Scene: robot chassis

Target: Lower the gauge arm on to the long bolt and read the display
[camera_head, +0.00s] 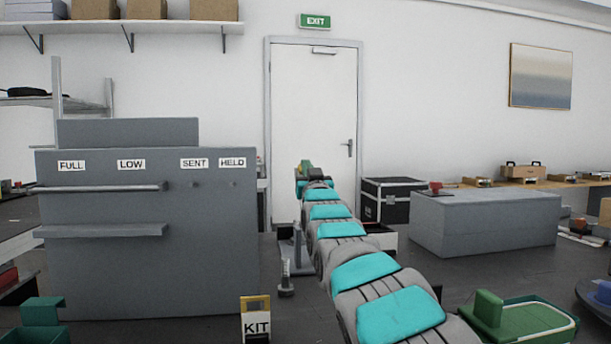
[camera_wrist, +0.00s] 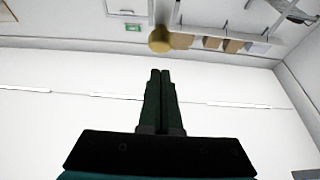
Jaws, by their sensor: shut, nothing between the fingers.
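A grey bolt (camera_head: 286,279) stands upright on the dark worktop, left of my arm in the head view. Just behind it is a grey upright stand (camera_head: 298,252), partly hidden by my arm; I cannot tell for sure that it is the gauge. No display reading can be made out. My gripper (camera_wrist: 160,72) is shut and empty, its dark fingers together in the wrist view. In the head view my gripper (camera_head: 305,166) is at the far end of my arm, raised well above the bolt and in front of the door.
A grey panel (camera_head: 150,270) labelled FULL, LOW, SENT and HELD stands at the left. A KIT-marked holder (camera_head: 255,325) is at the front. A grey block (camera_head: 485,225) and green container (camera_head: 525,318) are at the right. A yellowish round thing (camera_wrist: 159,40) shows beyond my fingertips.

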